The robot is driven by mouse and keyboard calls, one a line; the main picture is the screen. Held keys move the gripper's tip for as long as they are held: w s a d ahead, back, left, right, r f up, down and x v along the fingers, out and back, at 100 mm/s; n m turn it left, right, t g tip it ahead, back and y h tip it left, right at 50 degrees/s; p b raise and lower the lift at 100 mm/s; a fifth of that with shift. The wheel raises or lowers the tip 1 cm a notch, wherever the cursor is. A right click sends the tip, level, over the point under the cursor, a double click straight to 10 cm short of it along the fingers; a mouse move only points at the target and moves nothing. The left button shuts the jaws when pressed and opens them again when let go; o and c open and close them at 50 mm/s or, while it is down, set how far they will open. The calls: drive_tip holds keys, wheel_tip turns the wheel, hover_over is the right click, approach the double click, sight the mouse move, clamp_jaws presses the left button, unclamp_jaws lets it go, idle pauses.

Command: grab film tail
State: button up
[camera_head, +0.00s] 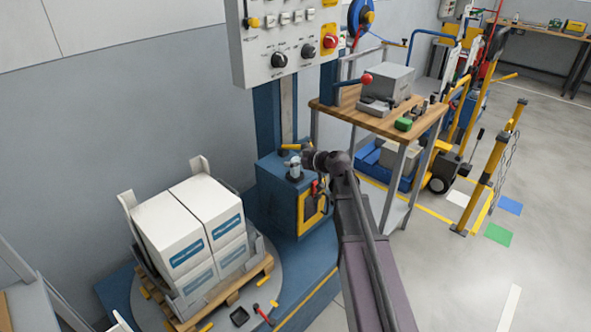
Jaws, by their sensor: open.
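My gripper (308,160) is the dark end of my arm, small in the picture, in front of the blue wrapper column. It is open, with nothing seen in it; its fingers are hard to make out. It appears just over or in front of the blue film carriage (280,212) with a yellow frame; the depth between them is unclear. A small pale cylinder (294,168) stands on the carriage top, left of my gripper. I cannot make out the film tail. White boxes with blue labels (185,222) are stacked on a wooden pallet (262,268), left of the carriage.
The pallet stands on a round grey turntable (288,282) with a red-handled tool (262,313) on it. A control panel (285,45) hangs above the carriage. A wood-topped workbench (340,112) stands behind my arm. Open floor (450,275) lies to the right.

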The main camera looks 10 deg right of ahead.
drive_tip(key=c, duration=1)
drive_tip(key=shift+c, duration=0.2)
drive_tip(key=shift+r, duration=0.1)
wheel_tip(320, 180, up, 4)
drive_tip(key=p, duration=0.4)
drive_tip(key=shift+s+d, duration=0.1)
drive_tip(key=s+d+p, duration=0.1)
drive_tip(key=s+d, duration=0.2)
drive_tip(key=s, duration=1.2)
drive_tip(key=shift+s+d+r, duration=0.2)
drive_tip(key=shift+s+r, duration=0.05)
drive_tip(key=shift+r, duration=0.15)
